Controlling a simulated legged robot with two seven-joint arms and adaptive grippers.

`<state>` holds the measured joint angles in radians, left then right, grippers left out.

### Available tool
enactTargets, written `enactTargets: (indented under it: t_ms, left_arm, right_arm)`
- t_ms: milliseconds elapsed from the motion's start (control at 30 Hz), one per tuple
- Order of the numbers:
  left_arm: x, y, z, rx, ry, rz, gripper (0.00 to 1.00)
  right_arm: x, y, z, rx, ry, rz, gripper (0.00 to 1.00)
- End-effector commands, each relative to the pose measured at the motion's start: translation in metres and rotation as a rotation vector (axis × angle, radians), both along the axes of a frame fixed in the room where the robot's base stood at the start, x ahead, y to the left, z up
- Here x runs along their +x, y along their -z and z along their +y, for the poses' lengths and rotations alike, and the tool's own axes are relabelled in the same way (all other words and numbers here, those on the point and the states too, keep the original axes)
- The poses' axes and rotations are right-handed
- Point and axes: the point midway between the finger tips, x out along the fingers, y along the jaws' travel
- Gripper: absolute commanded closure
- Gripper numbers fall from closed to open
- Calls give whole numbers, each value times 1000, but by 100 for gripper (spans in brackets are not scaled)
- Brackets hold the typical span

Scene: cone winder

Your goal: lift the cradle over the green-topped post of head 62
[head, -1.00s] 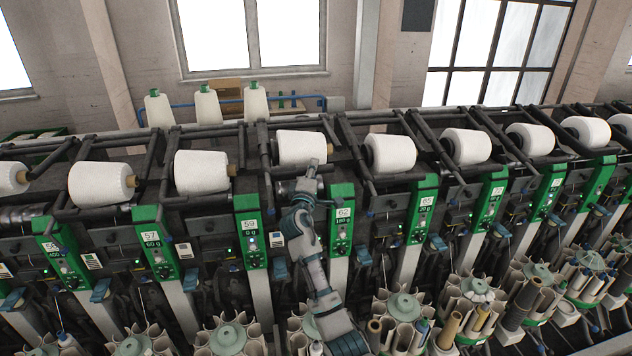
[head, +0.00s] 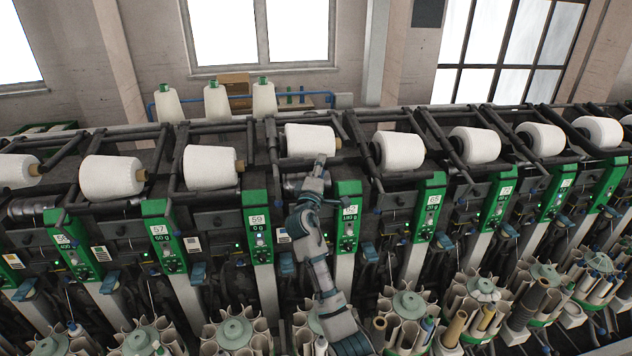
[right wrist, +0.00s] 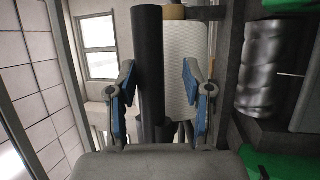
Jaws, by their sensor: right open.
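The green-topped post of head 62 (head: 348,215) stands in the middle of the winder in the head view. Behind it and a little left is its white cone (head: 312,140), held in a dark cradle frame. My right gripper (head: 320,163) is at the front of this cone, left of the post's top. In the right wrist view the gripper (right wrist: 159,84) is open. A dark cradle bar (right wrist: 148,60) runs between its blue-padded fingers, with the white cone (right wrist: 186,70) behind it. I cannot tell whether a finger touches the bar. My left gripper is not in view.
Neighbouring posts 59 (head: 258,225) and 65 (head: 430,205) stand close on both sides, with their own cones and dark cradle arms. Bobbin magazines (head: 405,310) line the front. A metallic drum (right wrist: 272,68) shows at the right wrist view's right.

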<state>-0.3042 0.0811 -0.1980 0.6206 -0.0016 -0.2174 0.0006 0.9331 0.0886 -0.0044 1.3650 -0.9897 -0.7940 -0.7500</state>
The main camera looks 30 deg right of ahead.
Motion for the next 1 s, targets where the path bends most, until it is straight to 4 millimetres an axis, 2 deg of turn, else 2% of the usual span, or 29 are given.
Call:
enactTargets:
  t_ms: [200,433,600,1000]
  left_arm:
    - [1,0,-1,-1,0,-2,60]
    - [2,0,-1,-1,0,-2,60]
    - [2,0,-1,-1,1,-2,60]
    - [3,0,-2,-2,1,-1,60]
  right_arm:
    - [-36,12,32,2,-4,1,50]
    - [-66,21,58,-1,-2,2,50]
    - [-75,23,65,1,-1,3,50]
    - [-76,23,65,0,-1,2,50]
